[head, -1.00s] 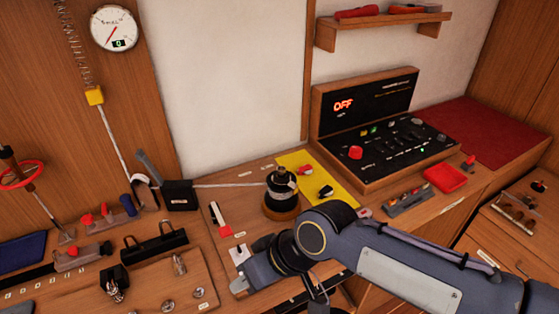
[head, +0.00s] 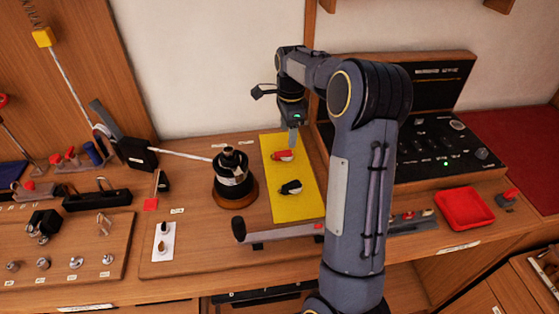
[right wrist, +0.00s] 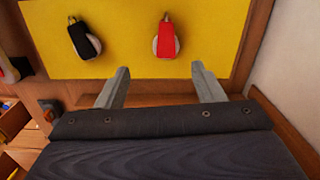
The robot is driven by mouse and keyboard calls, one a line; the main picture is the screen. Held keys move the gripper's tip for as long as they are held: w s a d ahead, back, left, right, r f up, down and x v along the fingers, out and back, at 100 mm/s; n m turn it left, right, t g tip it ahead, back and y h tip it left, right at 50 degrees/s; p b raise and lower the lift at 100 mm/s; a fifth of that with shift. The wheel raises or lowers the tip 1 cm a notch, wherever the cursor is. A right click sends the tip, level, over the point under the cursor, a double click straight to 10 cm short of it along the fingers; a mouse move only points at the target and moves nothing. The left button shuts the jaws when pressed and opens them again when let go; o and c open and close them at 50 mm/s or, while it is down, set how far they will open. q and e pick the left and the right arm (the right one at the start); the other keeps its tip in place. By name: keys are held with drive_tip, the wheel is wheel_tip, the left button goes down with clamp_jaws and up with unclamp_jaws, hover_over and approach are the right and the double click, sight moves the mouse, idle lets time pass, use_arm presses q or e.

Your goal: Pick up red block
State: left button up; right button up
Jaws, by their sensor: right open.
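The red block (head: 283,155) lies on a yellow mat (head: 280,206), with a pale round part showing at its side. It also shows in the right wrist view (right wrist: 165,38). A black block (head: 291,187) lies nearer on the same mat, and left of the red one in the right wrist view (right wrist: 84,41). My right gripper (head: 294,140) is open and empty, pointing down close above the red block. In the right wrist view its fingertips (right wrist: 160,68) stand apart, with the red block ahead between their lines and not between the fingers. My left gripper is not in view.
A black drum on a wooden base (head: 234,178) stands left of the mat, with a white line running to a black box (head: 137,153). A control panel (head: 440,150) is right of my arm. A red tray (head: 465,208) is further right. A dark-handled bar (head: 285,232) lies in front.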

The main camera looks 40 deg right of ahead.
sight(287, 153)
drive_tip(key=shift+w+d+f+m, duration=0.2)
drive_tip(key=shift+d+f+m, duration=0.2)
drive_tip(key=shift+d+f, duration=0.5)
drive_tip(key=f, duration=0.2)
drive_tip(key=f+p, duration=0.1)
drive_tip(key=f, duration=0.1)
drive_tip(key=a+f, duration=0.1)
drive_tip(key=f, duration=0.2)
drive_tip(key=shift+w+a, duration=0.1)
drive_tip(key=shift+w, duration=0.15)
drive_tip(key=shift+c, duration=0.3)
drive_tip(key=c, duration=1)
drive_tip(key=shift+c, duration=0.2)
